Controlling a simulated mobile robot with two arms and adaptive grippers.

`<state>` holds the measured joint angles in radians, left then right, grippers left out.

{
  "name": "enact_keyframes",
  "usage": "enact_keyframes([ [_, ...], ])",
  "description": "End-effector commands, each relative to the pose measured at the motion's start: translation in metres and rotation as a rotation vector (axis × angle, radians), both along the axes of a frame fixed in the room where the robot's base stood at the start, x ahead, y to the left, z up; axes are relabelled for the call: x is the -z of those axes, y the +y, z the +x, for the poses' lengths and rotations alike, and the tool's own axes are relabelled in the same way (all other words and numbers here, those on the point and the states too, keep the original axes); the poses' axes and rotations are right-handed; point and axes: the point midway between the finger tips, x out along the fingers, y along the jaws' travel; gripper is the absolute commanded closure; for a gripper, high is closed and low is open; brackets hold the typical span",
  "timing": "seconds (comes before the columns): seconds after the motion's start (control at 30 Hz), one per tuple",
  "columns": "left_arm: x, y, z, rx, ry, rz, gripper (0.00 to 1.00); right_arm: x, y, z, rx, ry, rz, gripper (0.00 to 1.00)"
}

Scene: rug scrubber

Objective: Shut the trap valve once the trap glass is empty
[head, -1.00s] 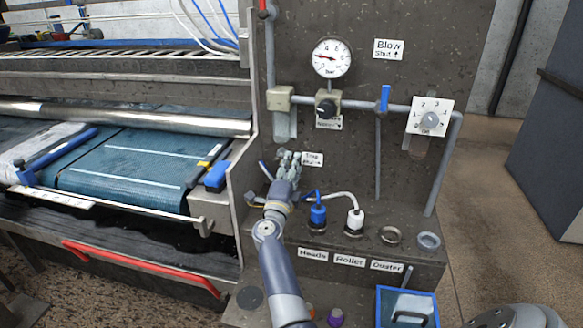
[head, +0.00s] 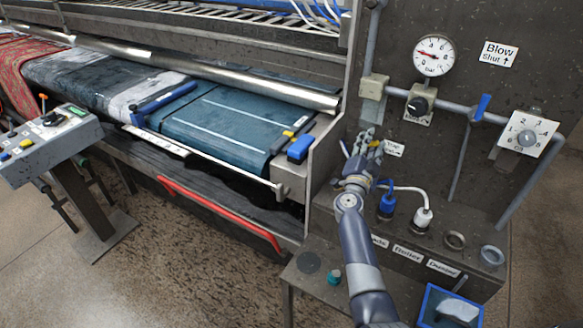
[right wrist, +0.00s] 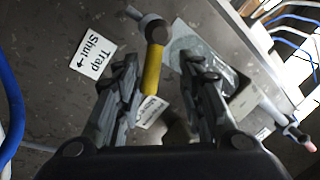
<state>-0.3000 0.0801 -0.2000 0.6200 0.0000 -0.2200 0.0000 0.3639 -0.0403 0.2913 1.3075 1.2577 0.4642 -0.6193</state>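The trap valve's yellow lever (right wrist: 152,72) shows in the right wrist view, beside the label "Trap Shut" (right wrist: 93,60) with its arrow. My right gripper (right wrist: 162,64) is open, with one finger on each side of the lever and gaps between. In the head view my right gripper (head: 368,134) is at the panel and mostly hides the valve. A clear glass bowl (head: 368,112), apparently the trap glass, hangs under a beige block; I cannot tell whether it holds liquid. What looks like its round underside (right wrist: 196,48) shows in the wrist view. My left gripper is out of view.
A pressure gauge (head: 434,55), black knob (head: 418,104), blue lever (head: 481,107) and numbered dial (head: 527,138) are on the panel. Blue and white hose plugs (head: 423,217) stand on the ledge below. The scrubber's red bar (head: 220,215) and a control stand (head: 45,145) are left.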

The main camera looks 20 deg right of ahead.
Motion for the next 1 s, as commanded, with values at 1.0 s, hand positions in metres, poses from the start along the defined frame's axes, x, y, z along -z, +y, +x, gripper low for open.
enact_keyframes([
  [1.0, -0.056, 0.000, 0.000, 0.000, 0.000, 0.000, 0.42, -0.017, 0.033, 0.015, -0.010, 0.641, -0.545, 0.66],
])
